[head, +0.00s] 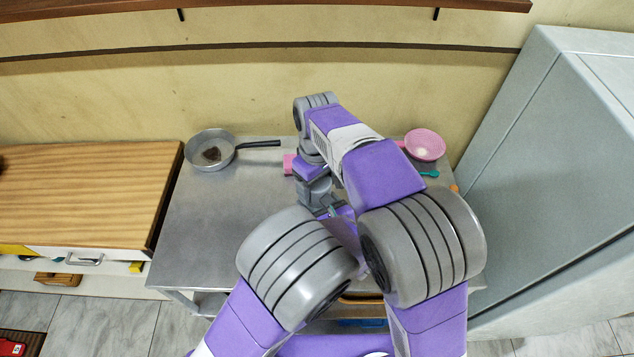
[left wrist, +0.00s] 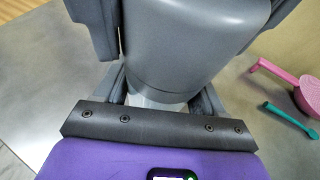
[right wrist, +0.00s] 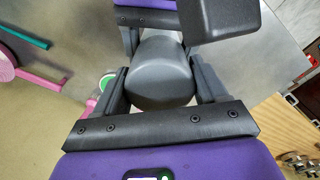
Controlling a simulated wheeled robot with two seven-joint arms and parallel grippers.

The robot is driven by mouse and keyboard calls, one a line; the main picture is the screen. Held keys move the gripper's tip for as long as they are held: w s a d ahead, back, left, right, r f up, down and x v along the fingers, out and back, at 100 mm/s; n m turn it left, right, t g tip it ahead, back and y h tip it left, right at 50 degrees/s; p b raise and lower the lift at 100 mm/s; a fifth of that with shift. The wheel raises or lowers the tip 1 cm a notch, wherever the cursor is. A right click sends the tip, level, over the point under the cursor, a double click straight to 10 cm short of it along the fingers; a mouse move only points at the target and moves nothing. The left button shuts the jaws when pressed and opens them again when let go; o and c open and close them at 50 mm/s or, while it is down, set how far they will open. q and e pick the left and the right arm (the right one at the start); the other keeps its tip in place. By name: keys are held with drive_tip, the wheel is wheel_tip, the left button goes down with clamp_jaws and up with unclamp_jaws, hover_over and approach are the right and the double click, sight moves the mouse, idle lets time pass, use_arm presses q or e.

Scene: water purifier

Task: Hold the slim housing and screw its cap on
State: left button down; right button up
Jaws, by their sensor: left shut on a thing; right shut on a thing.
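The slim housing shows only as a small whitish patch (left wrist: 155,102) in the left wrist view. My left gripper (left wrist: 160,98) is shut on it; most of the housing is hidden. The dark grey cap (left wrist: 185,45) fills the upper middle of that view, directly above the housing. The cap also shows in the right wrist view (right wrist: 160,75), where my right gripper (right wrist: 160,88) is shut on it from both sides. In the head view, my right gripper (head: 318,192) is over the metal table, and my arms hide the cap and housing. Whether the threads are engaged cannot be seen.
The metal table (head: 205,220) has free room at its left. A pan (head: 205,140) stands at the back left. A pink bowl or strainer (head: 425,142) and a teal utensil (head: 426,173) are at the back right. A tall grey cabinet (head: 540,180) stands close on the right.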

drive_tip(key=m, duration=0.8)
drive_tip(key=o, duration=1.2)
wheel_tip(320, 180, up, 12)
use_arm(q)
unclamp_jaws()
